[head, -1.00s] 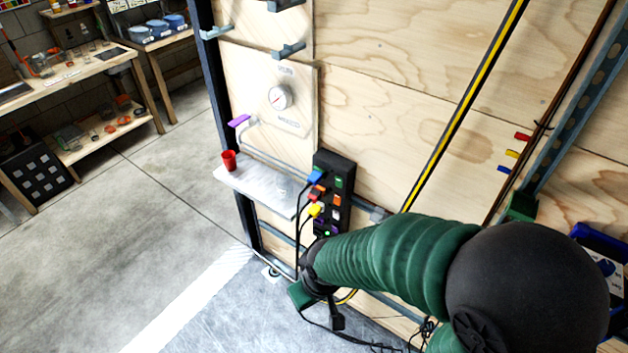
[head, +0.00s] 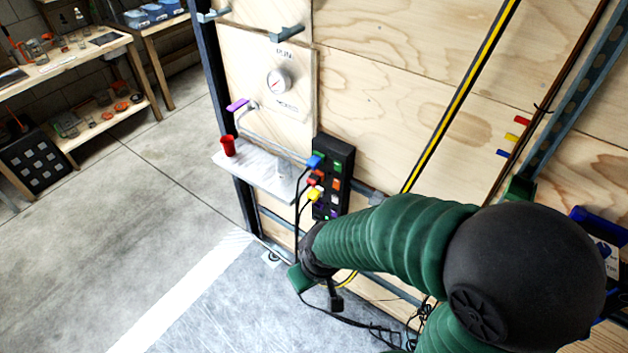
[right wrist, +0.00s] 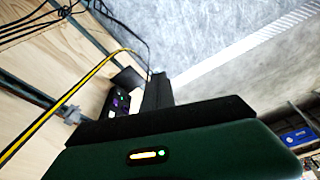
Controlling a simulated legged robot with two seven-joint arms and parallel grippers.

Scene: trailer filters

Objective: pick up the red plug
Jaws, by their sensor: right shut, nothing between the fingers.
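The red plug (head: 314,182) sits on the black power strip (head: 333,178) on the plywood wall in the head view, between a blue plug (head: 314,162) and a yellow plug (head: 316,194). It is small and partly crowded by its neighbours. My right gripper (head: 335,302) is below the strip, apart from the plugs, its fingers small and dark there. In the right wrist view my right gripper (right wrist: 157,92) is shut and empty, with part of the strip (right wrist: 120,100) just left of it. My left gripper is not in view.
A white shelf (head: 262,178) with a red cup (head: 227,146) juts out left of the strip. Black cables hang from the plugs near my right wrist. A yellow-black striped strip (head: 460,95) runs down the wall. Open floor lies to the left.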

